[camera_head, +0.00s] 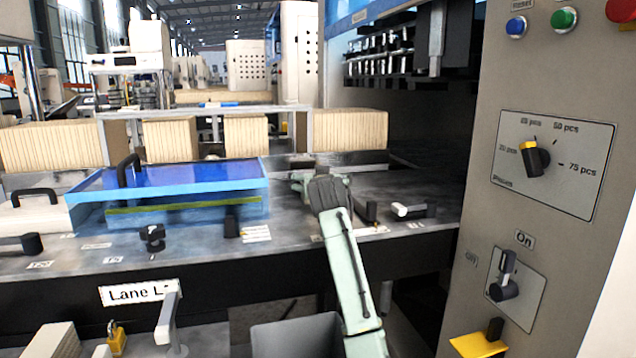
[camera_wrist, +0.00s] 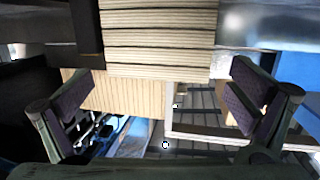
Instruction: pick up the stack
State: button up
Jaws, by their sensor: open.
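Pale ribbed stacks stand along the back of the machine deck. In the head view, one stack (camera_head: 350,131) stands just beyond my arm's end, at the right of the row. In the wrist view, a light stack (camera_wrist: 160,38) with dark layer lines lies ahead of and between the fingers. I cannot tell for sure that these are the same stack. My gripper (camera_wrist: 162,80) is open, one finger to each side, with nothing held. In the head view, my arm hides most of the gripper (camera_head: 308,182).
More stacks (camera_head: 170,140) (camera_head: 247,136) (camera_head: 50,147) stand left along the row, with upright plates between. A blue transparent cover (camera_head: 170,178) sits left of my arm. Small black handles (camera_head: 152,238) stand on the deck. A control panel (camera_head: 545,165) rises at right.

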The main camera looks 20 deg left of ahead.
jog(key=shift+x, duration=0.75)
jog(key=shift+c, duration=0.2)
jog(key=c, duration=1.3)
